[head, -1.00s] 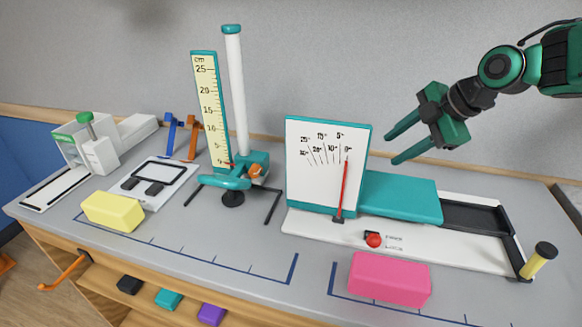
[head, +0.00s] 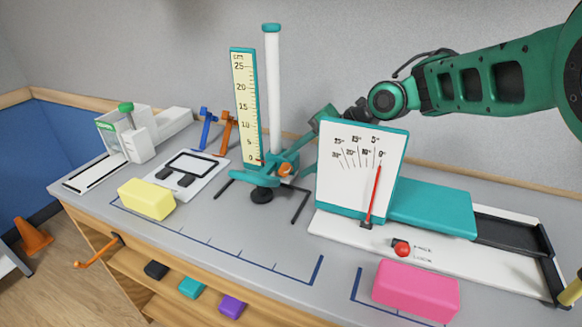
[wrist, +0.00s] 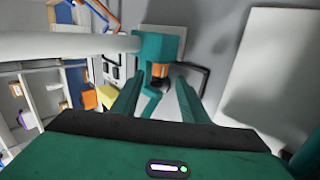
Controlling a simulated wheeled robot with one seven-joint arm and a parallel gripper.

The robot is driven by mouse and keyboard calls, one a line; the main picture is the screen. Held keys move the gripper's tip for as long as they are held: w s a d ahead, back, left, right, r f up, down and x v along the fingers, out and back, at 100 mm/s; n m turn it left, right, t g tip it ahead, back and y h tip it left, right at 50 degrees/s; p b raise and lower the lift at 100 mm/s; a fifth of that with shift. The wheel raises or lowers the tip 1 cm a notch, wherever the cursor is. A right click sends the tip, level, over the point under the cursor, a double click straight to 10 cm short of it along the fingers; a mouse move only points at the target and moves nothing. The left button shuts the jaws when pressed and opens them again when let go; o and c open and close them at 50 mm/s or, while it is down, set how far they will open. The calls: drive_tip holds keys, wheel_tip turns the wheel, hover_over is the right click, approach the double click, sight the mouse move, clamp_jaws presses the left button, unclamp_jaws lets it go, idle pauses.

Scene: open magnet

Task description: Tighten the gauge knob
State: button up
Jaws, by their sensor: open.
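The height gauge has a white column (head: 273,90), a yellow cm scale (head: 244,105) and a teal slider and foot (head: 255,177). Its orange knob (head: 286,170) sits low on the right of the column. In the wrist view the orange knob (wrist: 160,71) lies ahead between the fingertips, in front of a teal block (wrist: 160,42). My gripper (head: 293,156) is open and reaches in from the right, partly hidden by the white dial board. In the wrist view my gripper (wrist: 157,82) has a finger on each side of the knob line; contact cannot be told.
The white dial board (head: 361,170) with a red pointer stands just right of the gauge, in front of my wrist. A pink block (head: 416,291) and yellow block (head: 146,199) lie towards the front. Blue and orange stands are left of the gauge. The front middle table is clear.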

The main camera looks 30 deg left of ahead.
sight(288, 169)
drive_tip(key=shift+x, duration=2.1)
